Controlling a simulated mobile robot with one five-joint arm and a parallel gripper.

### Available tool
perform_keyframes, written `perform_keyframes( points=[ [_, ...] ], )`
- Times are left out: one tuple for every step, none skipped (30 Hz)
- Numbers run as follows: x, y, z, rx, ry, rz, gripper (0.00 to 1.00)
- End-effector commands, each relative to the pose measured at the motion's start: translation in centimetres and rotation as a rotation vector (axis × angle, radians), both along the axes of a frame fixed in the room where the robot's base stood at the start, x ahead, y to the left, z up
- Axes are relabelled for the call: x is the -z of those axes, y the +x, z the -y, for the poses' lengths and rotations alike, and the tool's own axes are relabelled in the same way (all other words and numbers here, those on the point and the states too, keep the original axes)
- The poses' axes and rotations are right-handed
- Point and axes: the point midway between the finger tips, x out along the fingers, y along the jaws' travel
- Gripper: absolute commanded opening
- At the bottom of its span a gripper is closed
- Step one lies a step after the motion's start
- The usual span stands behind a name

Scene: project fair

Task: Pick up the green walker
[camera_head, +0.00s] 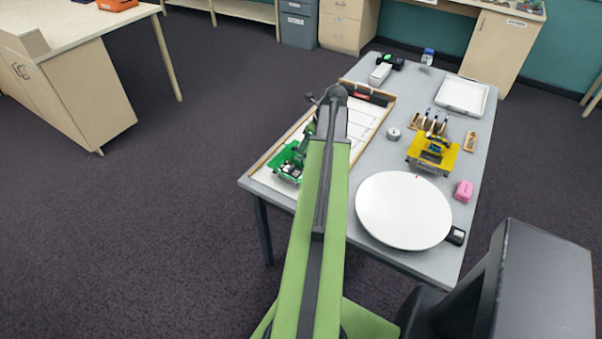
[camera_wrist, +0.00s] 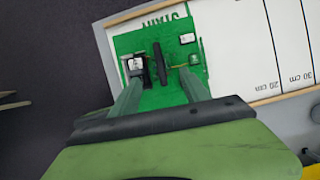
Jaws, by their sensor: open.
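The green walker (camera_wrist: 180,28) shows in the wrist view as a flat green plate with dark and silvery parts on it and letters at its far edge. In the head view the green walker (camera_head: 286,171) is at the near left end of a white marked track, partly hidden by my arm. My gripper (camera_wrist: 161,80) is open in the wrist view. Its two fingers reach over the near part of the walker, apart, with nothing held between them. I cannot tell whether they touch it. In the head view my arm hides most of the gripper.
The white track (camera_wrist: 238,40) has a wooden rim and centimetre marks. On the grey table (camera_head: 392,150) stand a round white disc (camera_head: 402,212), a yellow walker-like model (camera_head: 426,152), a pink block (camera_head: 463,191) and a white tray (camera_head: 462,96). Dark floor lies left of the table.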

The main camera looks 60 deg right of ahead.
Motion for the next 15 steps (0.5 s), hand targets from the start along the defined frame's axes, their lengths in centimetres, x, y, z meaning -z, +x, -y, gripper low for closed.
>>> perform_keyframes(
  points=[
    [2.1, 0.4, 0.1, -0.001, 0.000, 0.000, 0.55],
    [2.6, 0.7, 0.1, 0.000, 0.000, 0.000, 0.55],
    [3.0, 0.9, 0.1, 0.000, 0.000, 0.000, 0.55],
    [3.1, 1.0, 0.1, 0.001, 0.000, 0.000, 0.55],
    [3.2, 1.1, 0.1, 0.001, 0.000, 0.000, 0.55],
    [3.2, 1.2, 0.1, 0.001, 0.000, 0.000, 0.55],
    [3.1, 1.2, 0.1, 0.001, 0.000, 0.000, 0.55],
    [3.0, 1.2, 0.1, 0.001, 0.000, 0.000, 0.55],
    [3.0, 1.2, 0.1, 0.001, 0.000, 0.000, 0.55],
    [3.1, 1.2, 0.1, 0.001, 0.000, 0.000, 0.55],
    [3.4, 1.3, 0.1, 0.000, 0.000, 0.000, 0.55],
    [3.8, 1.5, 0.1, 0.000, 0.000, 0.000, 0.55],
    [4.3, 1.6, 0.2, 0.000, 0.000, 0.000, 0.55],
    [4.7, 1.8, 0.2, -0.001, 0.000, 0.000, 0.55],
    [5.5, 2.1, 0.2, -0.001, 0.000, -0.001, 0.55]
  ],
)
